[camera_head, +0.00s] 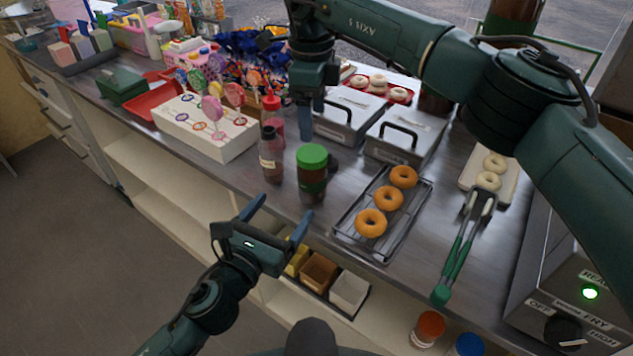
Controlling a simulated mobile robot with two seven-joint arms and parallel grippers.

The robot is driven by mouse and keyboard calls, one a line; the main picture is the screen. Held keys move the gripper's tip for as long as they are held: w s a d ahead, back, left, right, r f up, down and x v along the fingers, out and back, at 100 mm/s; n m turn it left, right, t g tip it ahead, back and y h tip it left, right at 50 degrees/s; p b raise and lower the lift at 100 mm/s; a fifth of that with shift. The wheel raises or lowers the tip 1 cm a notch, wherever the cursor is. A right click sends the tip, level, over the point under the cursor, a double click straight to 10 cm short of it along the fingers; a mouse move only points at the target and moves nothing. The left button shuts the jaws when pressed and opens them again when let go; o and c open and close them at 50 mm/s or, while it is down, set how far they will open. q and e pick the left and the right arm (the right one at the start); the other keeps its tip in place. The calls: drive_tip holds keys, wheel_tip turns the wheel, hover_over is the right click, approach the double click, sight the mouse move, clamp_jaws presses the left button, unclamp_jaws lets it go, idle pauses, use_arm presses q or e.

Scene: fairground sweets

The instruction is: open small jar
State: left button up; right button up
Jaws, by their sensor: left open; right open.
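A small jar (312,184) with dark red-brown contents stands upright on the metal counter. Its green lid (312,157) is on it. My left gripper (276,219) is open and empty at the counter's front edge, below and left of the jar in the picture, apart from it. My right gripper (287,88) is open above the counter, up and left of the jar. One of its fingers points down behind the bottles and jar. I see nothing between its fingers.
Two sauce bottles (271,154) stand close left of the jar. A rack (345,223) with doughnuts lies to the right, with green-handled tongs (459,250) beyond it. Lidded metal containers (350,112) stand behind. Open bins (350,290) sit below the counter edge.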

sight(305, 178)
use_arm(q)
drive_tip(key=x, duration=1.2)
drive_tip(key=shift+w+d, duration=0.25)
drive_tip(key=shift+w, duration=0.1)
use_arm(e)
drive_tip(key=shift+a, duration=0.15)
use_arm(q)
drive_tip(key=c, duration=1.6)
clamp_jaws()
use_arm(e)
drive_tip(key=m, duration=2.6)
drive_tip(key=shift+m, duration=0.3)
drive_tip(key=shift+f, duration=4.05)
